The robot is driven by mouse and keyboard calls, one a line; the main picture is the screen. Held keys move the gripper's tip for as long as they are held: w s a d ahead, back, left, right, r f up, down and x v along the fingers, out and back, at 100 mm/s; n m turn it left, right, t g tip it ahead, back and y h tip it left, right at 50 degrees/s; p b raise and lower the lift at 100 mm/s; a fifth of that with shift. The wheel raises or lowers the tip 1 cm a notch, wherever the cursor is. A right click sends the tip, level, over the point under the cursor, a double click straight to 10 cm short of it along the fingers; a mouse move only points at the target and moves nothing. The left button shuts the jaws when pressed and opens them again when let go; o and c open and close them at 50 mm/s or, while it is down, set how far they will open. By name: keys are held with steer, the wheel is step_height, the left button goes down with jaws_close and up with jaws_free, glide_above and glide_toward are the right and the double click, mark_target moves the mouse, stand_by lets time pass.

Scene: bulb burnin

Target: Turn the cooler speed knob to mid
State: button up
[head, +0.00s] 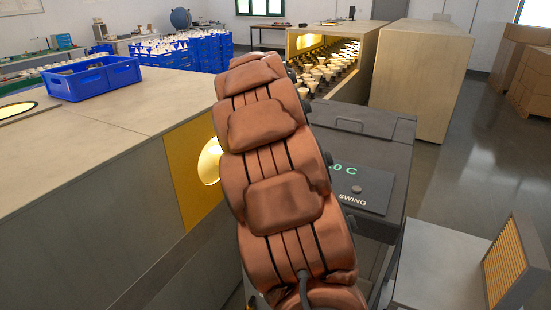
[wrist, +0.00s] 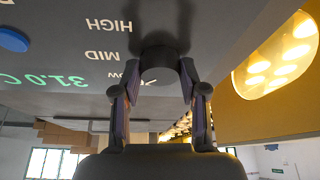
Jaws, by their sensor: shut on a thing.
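The cooler speed knob (wrist: 158,62) is a dark round knob on the grey cooler panel, in the upper middle of the wrist view. My gripper (wrist: 159,76) is shut on it, with one finger on each side. The wrist view is upside down; the words HIGH, MID and LOW are printed to the left of the knob, and LOW is partly hidden. I cannot make out a pointer on the knob. In the head view the dark grey cooler (head: 385,160) stands behind my arm, which hides the knob and my gripper.
A green display reads 31.0 C, near a blue button (wrist: 12,40). Left of the cooler is a long bench (head: 130,100) with a yellow panel (head: 180,180) and lit opening. A blue crate (head: 92,78) sits on it. An oven-like tunnel with bulbs (head: 325,75) stands behind.

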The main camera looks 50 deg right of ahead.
steer(key=m, duration=0.2)
steer(key=m+g+b, duration=0.1)
steer(key=m, duration=0.1)
steer(key=shift+w+f+g+b, duration=0.15)
steer(key=shift+w+g+b, duration=0.05)
steer(key=shift+g+b, duration=0.1)
steer(key=shift+w+m+g+b, duration=0.1)
steer(key=shift+m+g+b, duration=0.65)
steer(key=shift+m, duration=1.35)
steer(key=shift+r, duration=0.2)
steer(key=o, duration=1.1)
steer(key=shift+o, duration=0.2)
steer(key=v, duration=0.7)
steer(key=shift+a+r, duration=0.2)
